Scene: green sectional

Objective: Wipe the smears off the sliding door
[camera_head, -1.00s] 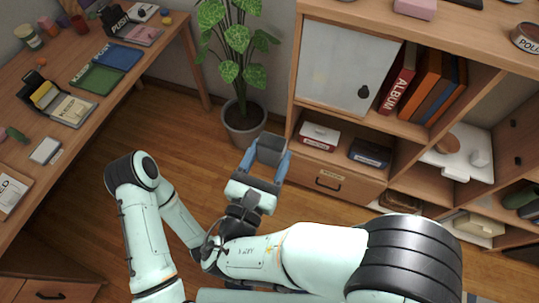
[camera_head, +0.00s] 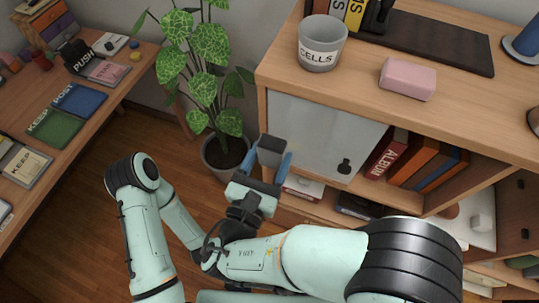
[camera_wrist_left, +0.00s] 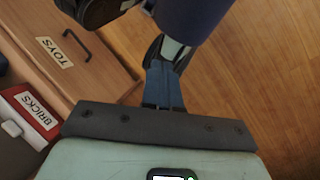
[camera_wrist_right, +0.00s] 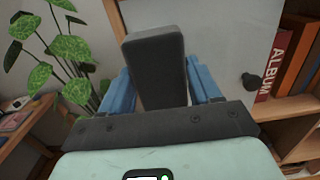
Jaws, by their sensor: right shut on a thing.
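The sliding door (camera_head: 315,125) is a pale grey panel on the left of the wooden shelf unit, with a dark knob (camera_head: 344,166) at its lower right. It also fills the back of the right wrist view (camera_wrist_right: 220,45). Smears are too faint to make out. My right gripper (camera_head: 270,162) is shut on a dark grey block (camera_wrist_right: 158,68), held upright between its blue fingers in front of the door's left part. I cannot tell whether the block touches the door. My left gripper (camera_wrist_left: 163,85) shows in the left wrist view, its blue fingers together and empty.
A grey CELLS cup (camera_head: 322,45) and a pink block (camera_head: 407,78) stand on the unit's top. Books (camera_head: 425,160) fill the compartment right of the door. A potted plant (camera_head: 215,100) stands close left of the unit. A desk (camera_head: 95,115) is at far left.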

